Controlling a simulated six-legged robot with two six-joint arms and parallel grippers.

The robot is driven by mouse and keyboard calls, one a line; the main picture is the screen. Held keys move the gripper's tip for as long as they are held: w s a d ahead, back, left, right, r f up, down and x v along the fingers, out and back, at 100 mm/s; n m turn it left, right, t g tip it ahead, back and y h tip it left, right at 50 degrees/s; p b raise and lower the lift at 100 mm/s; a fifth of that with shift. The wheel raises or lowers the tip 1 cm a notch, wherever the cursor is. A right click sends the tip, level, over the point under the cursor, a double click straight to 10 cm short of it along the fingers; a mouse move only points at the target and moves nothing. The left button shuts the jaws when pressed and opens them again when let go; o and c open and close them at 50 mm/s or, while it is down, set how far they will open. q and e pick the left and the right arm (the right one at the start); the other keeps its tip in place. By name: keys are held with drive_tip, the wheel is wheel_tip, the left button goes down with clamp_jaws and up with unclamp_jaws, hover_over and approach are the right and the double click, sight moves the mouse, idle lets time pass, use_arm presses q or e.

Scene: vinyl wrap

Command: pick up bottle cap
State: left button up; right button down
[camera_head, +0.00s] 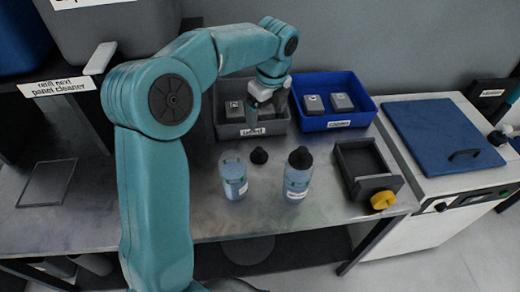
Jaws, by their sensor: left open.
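A small black bottle cap (259,156) lies on the metal table between two bottles. The left bottle (233,175) is clear with blue liquid and shows no cap. The right bottle (298,175) is similar and wears a black cap. My left arm reaches in from the left, and my left gripper (265,100) points down above the grey bin, behind and above the loose cap. It is open, and I see nothing held in it. My right gripper cannot be made out.
The grey bin (222,134) and a blue bin (356,119) at the back hold small grey-topped items. A white machine with a blue lid (440,135) is at the right. The table's left part is mostly clear.

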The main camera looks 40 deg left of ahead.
use_arm(q)
drive_tip(key=b, duration=0.1)
approach(259, 150)
drive_tip(key=f, duration=0.5)
drive_tip(key=shift+w+a, duration=0.25)
drive_tip(key=shift+w, duration=0.05)
drive_tip(key=f, duration=0.4)
drive_tip(key=shift+s+a+f, duration=0.2)
drive_tip(key=shift+s+a, duration=0.05)
drive_tip(key=shift+a, duration=0.1)
drive_tip(key=shift+f, duration=0.55)
drive_tip(key=c, duration=1.1)
